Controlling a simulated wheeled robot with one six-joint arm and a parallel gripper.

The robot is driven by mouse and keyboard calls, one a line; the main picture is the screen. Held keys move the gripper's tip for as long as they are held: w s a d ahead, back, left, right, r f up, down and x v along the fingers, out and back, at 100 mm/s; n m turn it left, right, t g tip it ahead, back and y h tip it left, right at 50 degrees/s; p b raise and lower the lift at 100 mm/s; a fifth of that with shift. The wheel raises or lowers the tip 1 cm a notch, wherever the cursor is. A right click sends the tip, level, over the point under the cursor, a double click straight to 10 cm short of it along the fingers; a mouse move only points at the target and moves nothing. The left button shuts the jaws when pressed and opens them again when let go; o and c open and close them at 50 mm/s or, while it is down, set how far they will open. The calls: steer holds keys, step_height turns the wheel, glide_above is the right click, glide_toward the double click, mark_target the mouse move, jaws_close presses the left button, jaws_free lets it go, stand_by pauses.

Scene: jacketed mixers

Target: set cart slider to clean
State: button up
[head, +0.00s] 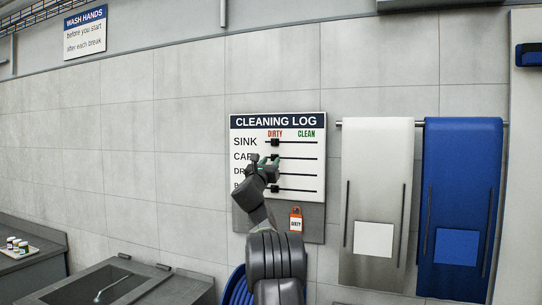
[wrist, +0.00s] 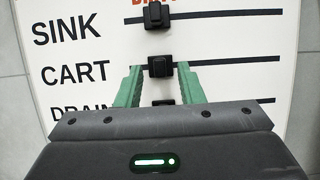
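The cleaning log board (head: 313,180) hangs on the tiled wall, with DIRTY and CLEAN headings over slider lines. In the wrist view, the black cart slider (wrist: 160,66) sits on the line beside the CART label (wrist: 75,75), toward the DIRTY end. My gripper (wrist: 161,68) has its two green fingers on either side of this knob, with a small gap to each side. In the head view, my gripper (head: 267,162) is in front of the board and hides the cart slider and part of the labels.
The sink slider (wrist: 156,16) is just above, also toward DIRTY, and another knob shows below between my fingers. The cart line's right side is clear.

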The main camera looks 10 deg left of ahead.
steer(key=shift+w+d+r, duration=0.15)
steer(key=shift+w+r, duration=0.05)
steer(key=shift+w, duration=0.4)
jaws_close()
steer(key=shift+s+d+f, duration=0.1)
steer(key=shift+d, duration=0.15)
steer(key=d+b, duration=0.2)
steer(key=d, duration=0.2)
steer(key=s+d+b, duration=0.1)
steer(key=d+b, duration=0.2)
steer(key=s+d+b, duration=0.1)
steer(key=d+b, duration=0.2)
steer(key=d, duration=0.1)
steer(key=shift+s+d, duration=0.15)
steer(key=shift+d, duration=0.2)
